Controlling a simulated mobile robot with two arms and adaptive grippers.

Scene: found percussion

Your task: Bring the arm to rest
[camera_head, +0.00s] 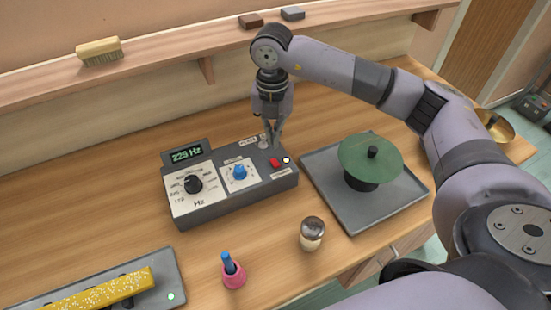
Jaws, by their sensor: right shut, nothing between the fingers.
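My right gripper (272,138) points down over the back right part of a grey control box (235,210). Its fingers are together and hold nothing. The fingertips are close to a small knob or switch on the box's top; I cannot tell whether they touch it. My right arm comes in from the right and arches over the table. My left gripper is not in view.
A green disc (360,155) on a dark stand sits on a grey tray (408,203) at the right. A shaker (312,233) and a pink holder (233,276) stand in front. A yellow bar (100,292) lies front left. A shelf with a brush (99,51) runs behind.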

